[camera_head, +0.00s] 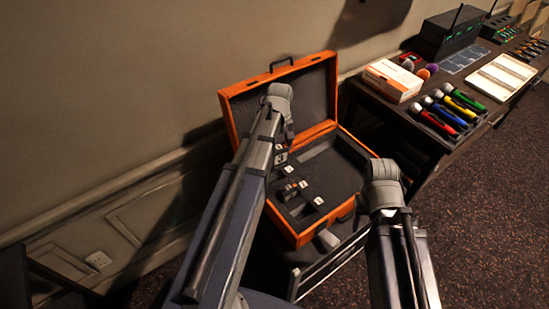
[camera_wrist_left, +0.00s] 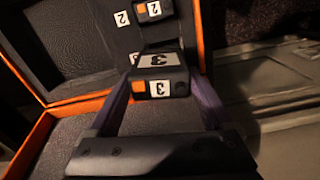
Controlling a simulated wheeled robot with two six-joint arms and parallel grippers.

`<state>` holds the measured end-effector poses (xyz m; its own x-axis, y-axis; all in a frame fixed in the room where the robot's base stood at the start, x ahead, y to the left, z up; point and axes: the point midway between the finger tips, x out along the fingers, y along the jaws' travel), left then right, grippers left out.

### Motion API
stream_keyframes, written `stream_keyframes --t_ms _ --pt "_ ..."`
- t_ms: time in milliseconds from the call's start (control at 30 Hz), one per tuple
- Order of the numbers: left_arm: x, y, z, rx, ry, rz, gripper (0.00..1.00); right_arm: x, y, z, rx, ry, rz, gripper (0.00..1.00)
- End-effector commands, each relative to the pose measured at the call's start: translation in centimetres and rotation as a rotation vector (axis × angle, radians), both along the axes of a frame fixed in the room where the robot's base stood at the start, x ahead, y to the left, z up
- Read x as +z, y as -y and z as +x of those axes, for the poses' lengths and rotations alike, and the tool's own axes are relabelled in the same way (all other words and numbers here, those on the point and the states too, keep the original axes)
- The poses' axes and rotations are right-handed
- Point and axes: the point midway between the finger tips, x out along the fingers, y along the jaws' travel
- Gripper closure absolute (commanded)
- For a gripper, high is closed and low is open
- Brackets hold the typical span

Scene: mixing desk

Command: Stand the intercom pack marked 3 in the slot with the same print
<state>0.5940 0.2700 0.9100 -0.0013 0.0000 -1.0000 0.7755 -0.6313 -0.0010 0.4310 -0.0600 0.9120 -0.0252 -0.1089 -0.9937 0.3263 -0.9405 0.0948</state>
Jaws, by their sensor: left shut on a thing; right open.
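In the left wrist view the intercom pack marked 3 (camera_wrist_left: 176,74) is black with white labels and an orange square. My left gripper (camera_wrist_left: 160,82) is shut on it, one finger on each side. Just beyond it stands a pack marked 2 (camera_wrist_left: 168,12), beside a flat label 2 (camera_wrist_left: 122,18). A part-hidden white label shows by the left finger. The packs are in or over the open orange case (camera_head: 303,240), whose dark foam has several white labels. I cannot tell whether the held pack is inside a slot. My right gripper's fingers are not visible.
The case lid (camera_head: 240,100) stands open against the wall side. A dark desk to the right holds a white-orange box (camera_head: 392,80), coloured microphones (camera_head: 452,108) and a black receiver (camera_head: 450,35). My right arm is near the case's right front corner.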

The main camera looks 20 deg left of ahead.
Motion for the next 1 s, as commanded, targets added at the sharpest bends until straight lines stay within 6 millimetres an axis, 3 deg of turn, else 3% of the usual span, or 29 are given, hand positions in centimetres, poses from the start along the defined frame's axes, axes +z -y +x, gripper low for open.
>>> stream_keyframes --t_ms 33,200,567,1000 --pt "-1.0 -0.8 0.1 0.056 0.000 0.000 0.92 -1.0 0.0 0.0 0.000 0.000 0.000 0.50" --pt "-1.4 -1.7 0.1 0.151 0.000 0.000 0.92 -1.4 0.0 0.0 0.000 0.000 0.000 0.50" --pt "-1.9 -1.7 0.1 0.153 0.000 0.000 0.92 -1.9 0.0 0.0 0.000 0.000 0.000 0.50" --pt "-5.0 -1.7 0.1 0.152 0.000 0.000 0.92 -4.9 0.0 0.0 0.000 0.000 0.000 0.50"
